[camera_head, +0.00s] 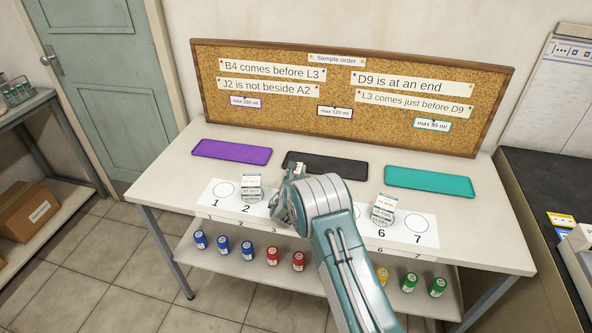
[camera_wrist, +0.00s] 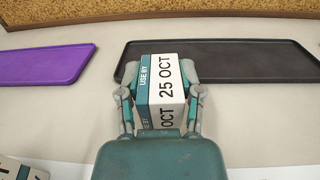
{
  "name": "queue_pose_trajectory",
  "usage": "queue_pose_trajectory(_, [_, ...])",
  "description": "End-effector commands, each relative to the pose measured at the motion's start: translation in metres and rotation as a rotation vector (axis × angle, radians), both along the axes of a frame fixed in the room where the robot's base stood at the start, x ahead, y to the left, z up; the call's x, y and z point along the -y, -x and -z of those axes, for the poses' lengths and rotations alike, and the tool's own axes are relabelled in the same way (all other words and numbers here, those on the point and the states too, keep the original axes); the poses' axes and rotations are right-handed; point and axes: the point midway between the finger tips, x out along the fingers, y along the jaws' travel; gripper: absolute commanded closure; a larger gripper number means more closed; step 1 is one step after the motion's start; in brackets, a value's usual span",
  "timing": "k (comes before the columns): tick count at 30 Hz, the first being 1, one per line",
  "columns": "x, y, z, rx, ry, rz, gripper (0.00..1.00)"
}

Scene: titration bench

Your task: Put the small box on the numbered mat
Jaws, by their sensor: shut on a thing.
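A small white box (camera_wrist: 168,85) with a teal "USE BY" band and the print "25 OCT" is between the fingers of my gripper (camera_wrist: 160,100) in the wrist view. The fingers are shut on its two sides, with the black tray behind it. In the head view my gripper (camera_head: 286,203) is over the middle of the table; my arm hides part of the mat. The numbered mat (camera_head: 425,222) is a white strip with circles; 1, 2, 6 and 7 read clearly. Small boxes (camera_head: 251,187) stand at 2, and more boxes (camera_head: 383,209) stand at 6. Circle 1 is bare.
Purple (camera_head: 232,151), black (camera_head: 345,168) and teal (camera_head: 428,182) trays lie empty behind the mat. A cork board (camera_head: 290,80) with order notes stands at the back. Several coloured-capped jars (camera_head: 248,250) stand on the lower shelf. A dark bench (camera_head: 545,200) adjoins at right.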

Motion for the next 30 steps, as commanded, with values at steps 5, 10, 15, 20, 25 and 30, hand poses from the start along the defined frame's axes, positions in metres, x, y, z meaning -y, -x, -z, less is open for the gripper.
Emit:
queue_pose_trajectory(5, [-0.002,0.0,0.002,-0.001,0.002,-0.001,0.39])
queue_pose_trajectory(10, [-0.002,0.0,0.002,-0.001,0.002,-0.001,0.18])
queue_pose_trajectory(15, [-0.001,0.0,0.002,-0.001,0.001,-0.001,0.18])
queue_pose_trajectory(20, [-0.002,0.001,0.0,-0.001,0.001,-0.001,0.18])
queue_pose_trajectory(25, [-0.009,0.02,0.0,-0.002,0.001,-0.003,0.18])
queue_pose_trajectory(30, [-0.017,0.05,0.0,-0.004,0.002,-0.003,0.18])
